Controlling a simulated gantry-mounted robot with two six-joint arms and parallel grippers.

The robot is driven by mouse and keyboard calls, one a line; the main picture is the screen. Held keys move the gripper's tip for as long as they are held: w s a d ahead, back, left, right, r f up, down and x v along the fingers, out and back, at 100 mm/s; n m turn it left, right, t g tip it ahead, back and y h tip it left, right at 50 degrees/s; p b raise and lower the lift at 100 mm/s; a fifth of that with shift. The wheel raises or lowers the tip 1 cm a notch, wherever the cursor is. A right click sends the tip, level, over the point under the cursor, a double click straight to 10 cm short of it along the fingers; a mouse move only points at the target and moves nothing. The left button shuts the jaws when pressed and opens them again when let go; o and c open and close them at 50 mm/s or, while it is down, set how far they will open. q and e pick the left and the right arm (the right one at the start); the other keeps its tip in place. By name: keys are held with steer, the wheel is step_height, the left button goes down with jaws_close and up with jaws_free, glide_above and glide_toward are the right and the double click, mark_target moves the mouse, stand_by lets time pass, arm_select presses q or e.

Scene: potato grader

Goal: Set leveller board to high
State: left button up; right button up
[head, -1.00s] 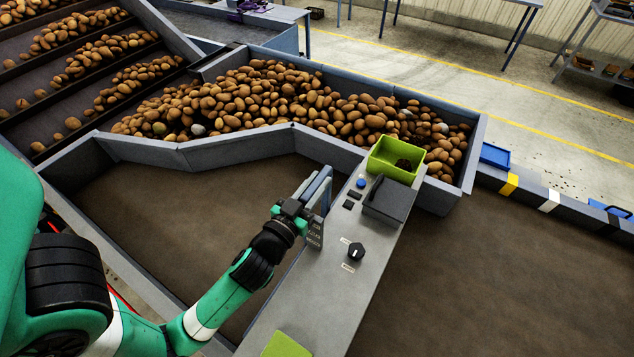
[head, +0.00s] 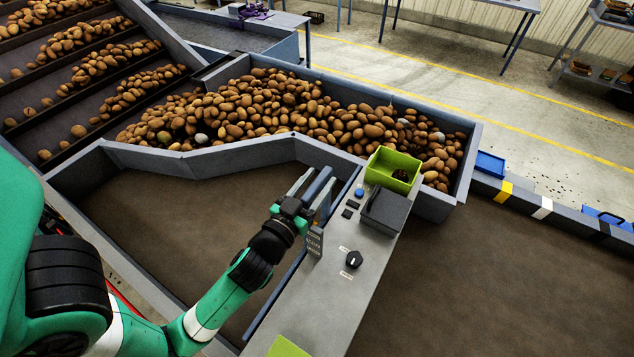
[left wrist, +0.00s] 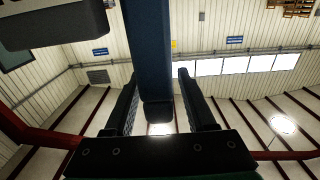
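The leveller board (head: 272,300) appears as a long blue bar along the left side of the grey console. My left gripper (head: 316,184) is at its upper part, beside a dark plate with small labels (head: 314,242); I cannot read which mark the board stands at. In the left wrist view, a blue bar (left wrist: 148,60) runs down between the two fingers of my left gripper (left wrist: 160,100). The fingers are apart, with narrow gaps beside the bar, so it does not look clamped. My right gripper is not in view.
The console (head: 330,290) carries a black knob (head: 354,259), a blue button (head: 359,192), a dark box (head: 385,212) and a green bin (head: 392,168). A trough of potatoes (head: 290,110) lies behind. Brown belt surface (head: 190,215) is bare on the left.

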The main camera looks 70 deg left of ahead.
mark_target(304, 204)
arm_select(q)
steer(key=shift+f, duration=0.15)
steer(key=shift+s+d, duration=0.15)
steer(key=v, duration=0.1)
steer(key=b+v, duration=0.1)
steer(key=v, duration=0.1)
steer(key=b+v, duration=0.1)
steer(key=shift+s+d+f, duration=0.2)
steer(key=shift+d+f, duration=0.05)
steer(key=shift+d, duration=0.05)
steer(key=v, duration=0.1)
steer(key=p+v, duration=0.1)
steer(key=v, duration=0.1)
steer(key=p+v, duration=0.1)
steer(key=v, duration=0.1)
steer(key=shift+s+d+r, duration=0.15)
steer(key=shift+s+r, duration=0.05)
steer(key=shift+r, duration=0.1)
steer(key=shift+s+d, duration=0.25)
steer(key=shift+s, duration=0.3)
